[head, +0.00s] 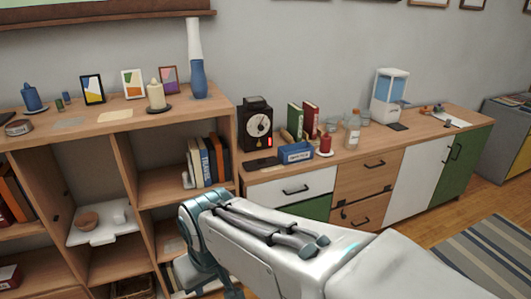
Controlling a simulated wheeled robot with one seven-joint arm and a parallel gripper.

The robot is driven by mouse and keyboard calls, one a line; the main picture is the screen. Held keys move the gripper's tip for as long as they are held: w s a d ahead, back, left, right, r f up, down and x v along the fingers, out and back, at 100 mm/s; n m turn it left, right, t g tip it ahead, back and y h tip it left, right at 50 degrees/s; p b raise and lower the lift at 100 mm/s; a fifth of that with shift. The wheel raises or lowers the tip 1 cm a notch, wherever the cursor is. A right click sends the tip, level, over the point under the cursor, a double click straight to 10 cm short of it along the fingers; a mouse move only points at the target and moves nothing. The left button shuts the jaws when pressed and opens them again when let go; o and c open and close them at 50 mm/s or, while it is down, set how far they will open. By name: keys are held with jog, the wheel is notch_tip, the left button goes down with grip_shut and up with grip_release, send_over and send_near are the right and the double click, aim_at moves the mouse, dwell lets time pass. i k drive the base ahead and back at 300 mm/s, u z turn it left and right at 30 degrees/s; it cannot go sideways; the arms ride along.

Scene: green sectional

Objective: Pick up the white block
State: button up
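I cannot tell for sure which thing is the white block. A small white piece (119,216) stands on a white tray-like board (92,237) in the lower left shelf compartment, beside a brown bowl (87,220). Another small white thing (187,180) sits at the left end of the books in the upper right compartment. My arm reaches in from the lower right, and its wrist bends down in front of the shelf's right side. My gripper's fingers do not show, and the wrist hides part of the lower compartments.
The wooden shelf (140,108) holds candles, picture frames and a tall blue-white vase (196,60) on top. A row of books (208,160) stands inside. A lower cabinet (365,180) to the right carries a clock, a blue box, bottles and a dispenser. Striped rug (485,265) at right.

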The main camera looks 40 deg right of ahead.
aim_at(121, 217)
jog(key=u, duration=0.7)
jog(key=i, duration=1.45)
jog(key=z, duration=1.6)
jog(key=i, duration=0.5)
jog(key=z, duration=0.05)
